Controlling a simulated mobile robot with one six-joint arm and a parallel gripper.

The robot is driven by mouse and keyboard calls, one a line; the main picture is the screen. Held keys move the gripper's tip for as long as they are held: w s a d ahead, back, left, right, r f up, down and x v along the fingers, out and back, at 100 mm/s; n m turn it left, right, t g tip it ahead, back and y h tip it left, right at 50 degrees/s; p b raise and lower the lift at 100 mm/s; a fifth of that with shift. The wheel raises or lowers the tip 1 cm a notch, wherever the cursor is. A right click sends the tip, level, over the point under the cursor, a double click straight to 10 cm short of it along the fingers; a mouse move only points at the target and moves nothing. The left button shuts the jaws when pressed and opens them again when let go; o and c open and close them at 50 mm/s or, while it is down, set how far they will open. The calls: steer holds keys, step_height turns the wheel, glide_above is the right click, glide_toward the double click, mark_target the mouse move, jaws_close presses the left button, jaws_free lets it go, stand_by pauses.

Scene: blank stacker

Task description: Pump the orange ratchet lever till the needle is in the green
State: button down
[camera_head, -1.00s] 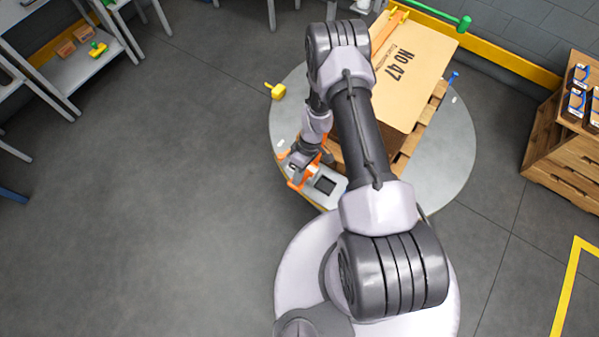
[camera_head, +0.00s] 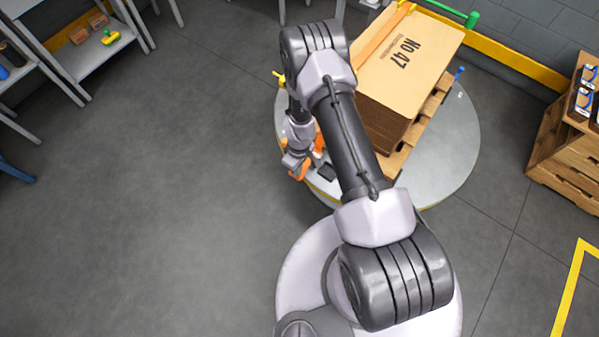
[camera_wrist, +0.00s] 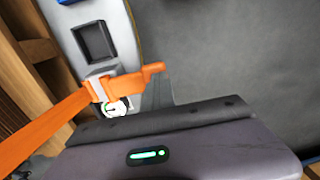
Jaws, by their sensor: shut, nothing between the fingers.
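The orange ratchet lever (camera_wrist: 151,73) shows in the wrist view as an orange bar with a short knob-like end. It sticks out past a pale buckle (camera_wrist: 99,86) on a broad orange strap (camera_wrist: 45,126). A small white gauge (camera_wrist: 117,107) sits just below the buckle, partly hidden; its needle is too small to read. My gripper (camera_head: 297,162) is shut and empty, low at the near left edge of the round platform, close to the ratchet. Its fingertips do not show clearly in the wrist view, so I cannot tell whether they touch the lever.
A cardboard stack (camera_head: 413,58) marked No 47 stands on a wooden pallet (camera_head: 425,118) on the round platform (camera_head: 450,150). A green-ended rod (camera_head: 473,19) is at the back. The left floor is clear.

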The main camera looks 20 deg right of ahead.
steer(key=shift+a+f+b, duration=0.15)
steer(key=shift+f+b, duration=0.65)
steer(key=shift+s+f, duration=0.1)
steer(key=shift+s, duration=0.1)
step_height(320, 180, up, 14)
steer(key=a+p, duration=0.1)
steer(key=p, duration=0.5)
steer(key=shift+s+a, duration=0.2)
steer(key=shift+s, duration=0.1)
